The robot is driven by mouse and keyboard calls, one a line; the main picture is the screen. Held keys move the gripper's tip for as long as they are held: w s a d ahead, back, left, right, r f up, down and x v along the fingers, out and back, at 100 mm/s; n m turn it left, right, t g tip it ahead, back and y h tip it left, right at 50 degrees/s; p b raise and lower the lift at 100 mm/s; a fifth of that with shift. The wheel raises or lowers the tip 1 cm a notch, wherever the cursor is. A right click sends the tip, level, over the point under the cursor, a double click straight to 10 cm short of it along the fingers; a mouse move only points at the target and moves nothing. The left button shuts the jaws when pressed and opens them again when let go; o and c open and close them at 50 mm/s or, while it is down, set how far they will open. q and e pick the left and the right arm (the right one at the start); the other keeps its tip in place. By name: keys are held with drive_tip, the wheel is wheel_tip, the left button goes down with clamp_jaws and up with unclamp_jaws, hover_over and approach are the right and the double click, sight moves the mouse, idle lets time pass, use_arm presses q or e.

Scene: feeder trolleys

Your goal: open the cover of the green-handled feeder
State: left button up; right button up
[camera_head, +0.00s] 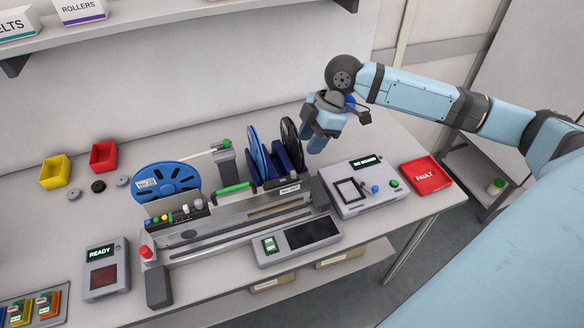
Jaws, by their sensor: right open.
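A feeder with a green handle (233,188) sits on the grey bench machine, between a large blue reel (165,182) on its left and upright reels on its right. The green handle lies nearly level. I cannot make out the cover's edges or tell whether it is open. My right gripper (316,142) points down above the back right of the bench, right of the upright reels and apart from the feeder. It is open, with nothing seen between its fingers. My left gripper is not in view.
Upright blue and black reels (289,142) stand between the handle and my right gripper. A tester box (365,200) and red FAULT tray (426,176) lie at the right. The back bench has free room.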

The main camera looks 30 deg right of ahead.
sight(294, 172)
drive_tip(key=p+x, duration=0.1)
drive_tip(key=x, duration=0.9)
drive_tip(key=shift+a, duration=0.1)
drive_tip(key=shift+c, duration=0.2)
